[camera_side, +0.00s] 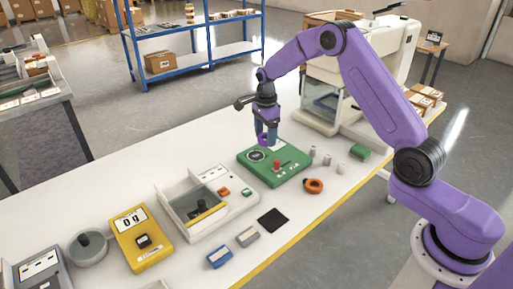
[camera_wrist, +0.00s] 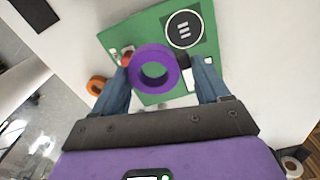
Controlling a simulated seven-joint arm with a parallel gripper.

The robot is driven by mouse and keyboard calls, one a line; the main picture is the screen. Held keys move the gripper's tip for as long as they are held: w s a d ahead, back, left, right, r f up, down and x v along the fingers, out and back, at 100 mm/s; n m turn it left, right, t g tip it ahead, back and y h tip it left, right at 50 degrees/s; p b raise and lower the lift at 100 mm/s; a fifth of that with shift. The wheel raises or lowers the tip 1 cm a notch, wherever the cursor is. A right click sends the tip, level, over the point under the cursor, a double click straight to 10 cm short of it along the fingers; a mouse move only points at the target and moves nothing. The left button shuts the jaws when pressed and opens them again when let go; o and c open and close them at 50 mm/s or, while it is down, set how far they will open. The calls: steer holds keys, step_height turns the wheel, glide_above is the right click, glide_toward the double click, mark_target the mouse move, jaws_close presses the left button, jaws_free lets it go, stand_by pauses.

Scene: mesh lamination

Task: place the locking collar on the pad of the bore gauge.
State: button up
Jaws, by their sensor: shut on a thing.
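A purple ring-shaped collar (camera_wrist: 134,69) is between the fingertips of my gripper (camera_wrist: 161,66), which is shut on it. In the side view the collar (camera_side: 261,139) hangs at the tips of my gripper (camera_side: 267,137), above a green device that looks like the bore gauge (camera_side: 293,157). The gauge (camera_wrist: 150,22) has a round dark pad with a pale rim (camera_wrist: 185,29); the pad (camera_side: 256,155) is on its left part in the side view. In the wrist view the collar appears below and left of the pad. The exact height gap is hard to tell.
A red knob (camera_side: 277,165) stands on the gauge. An orange ring (camera_side: 313,186) lies in front of it, with small grey cylinders (camera_side: 327,159) to the right. A white open-topped balance (camera_side: 208,203) and yellow meter (camera_side: 143,238) stand left. A black square mat (camera_side: 272,221) lies in front.

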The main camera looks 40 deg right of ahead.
glide_above(257, 155)
step_height(257, 155, down, 6)
steer(key=shift+r, duration=0.15)
steer(key=shift+w+f, duration=0.1)
steer(key=shift+f, duration=1.35)
steer(key=shift+f, duration=0.15)
steer(key=o, duration=1.1)
step_height(257, 155, up, 12)
steer(key=s+a+r+n, duration=0.7)
steer(key=s+a+n, duration=0.1)
steer(key=s+a, duration=0.15)
steer(key=s+a+r+n, duration=0.3)
steer(key=s+a+n, duration=0.2)
steer(key=s+n, duration=0.55)
steer(key=s+d+n, duration=0.3)
steer(key=s+n, duration=0.4)
steer(key=s, duration=0.6)
steer(key=s+d+n, duration=0.3)
steer(key=s+n, duration=0.4)
steer(key=s, duration=0.7)
steer(key=shift+s+d+f, duration=0.2)
steer(key=shift+d, duration=0.1)
